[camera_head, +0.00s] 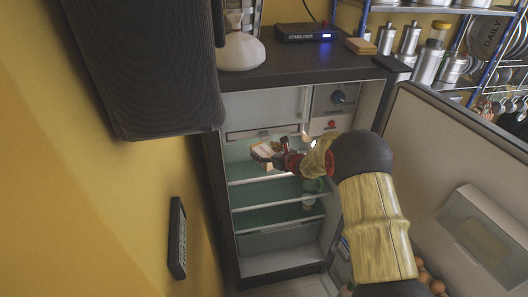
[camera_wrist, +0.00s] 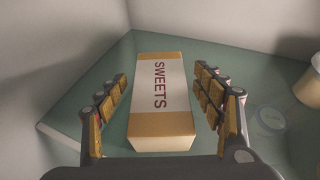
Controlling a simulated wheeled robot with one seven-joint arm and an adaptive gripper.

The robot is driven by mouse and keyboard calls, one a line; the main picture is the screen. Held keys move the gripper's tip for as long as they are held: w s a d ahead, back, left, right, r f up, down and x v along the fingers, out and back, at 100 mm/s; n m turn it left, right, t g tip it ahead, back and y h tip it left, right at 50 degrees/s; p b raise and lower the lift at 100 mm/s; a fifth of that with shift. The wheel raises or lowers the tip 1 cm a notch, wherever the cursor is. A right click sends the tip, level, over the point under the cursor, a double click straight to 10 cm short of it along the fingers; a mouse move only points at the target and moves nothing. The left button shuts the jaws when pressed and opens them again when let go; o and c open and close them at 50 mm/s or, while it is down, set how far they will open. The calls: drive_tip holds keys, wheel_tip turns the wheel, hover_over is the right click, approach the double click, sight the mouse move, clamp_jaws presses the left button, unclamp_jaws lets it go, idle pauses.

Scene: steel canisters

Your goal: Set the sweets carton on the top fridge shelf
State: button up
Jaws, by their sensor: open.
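The sweets carton (camera_wrist: 162,101), white with tan ends and "SWEETS" on its face, appears to rest on the greenish top fridge shelf (camera_wrist: 225,75). My gripper (camera_wrist: 160,75) is open around it in the wrist view, one finger on each side. Gaps show between the fingers and the carton. In the head view, the carton (camera_head: 264,149) is at my gripper (camera_head: 277,157) inside the open fridge, over the top shelf (camera_head: 238,170). My arm hides part of the shelf's right side.
The fridge door (camera_head: 440,150) stands open at the right. The fridge's side walls are close to the arm. A tan round container (camera_wrist: 309,85) stands to the right of the gripper.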

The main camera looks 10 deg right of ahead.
drive_tip(key=p+v, duration=0.2)
drive_tip(key=v, duration=0.8)
drive_tip(key=shift+s+d+r, duration=0.15)
drive_tip(key=shift+s+r, duration=0.05)
drive_tip(key=shift+s, duration=0.4)
